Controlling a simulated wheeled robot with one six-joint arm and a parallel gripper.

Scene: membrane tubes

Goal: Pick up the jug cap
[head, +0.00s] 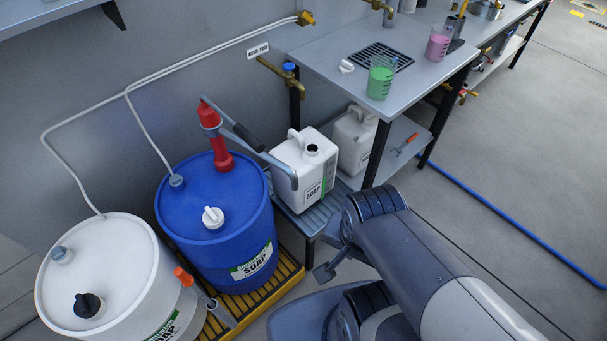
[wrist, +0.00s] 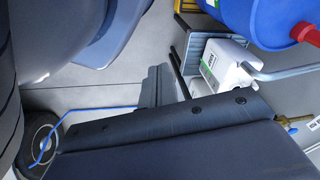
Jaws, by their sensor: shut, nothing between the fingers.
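A small white cap (head: 346,66) lies on the grey bench top near the black drain grate, in the head view. A white soap jug (head: 304,170) stands on a low slatted stand with its dark mouth uncovered. The jug also shows in the wrist view (wrist: 222,68), turned sideways. My gripper (head: 323,272) is low in front of the stand, well away from the cap. In the wrist view its fingers (wrist: 158,86) are together with nothing between them. The cap is not seen in the wrist view.
A blue drum (head: 225,250) with a red pump (head: 216,135) and a white drum (head: 110,270) stand at left. The bench holds a green beaker (head: 381,78) and a pink beaker (head: 440,42). A second jug (head: 355,138) is beneath it. A blue hose (head: 510,230) crosses the open floor.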

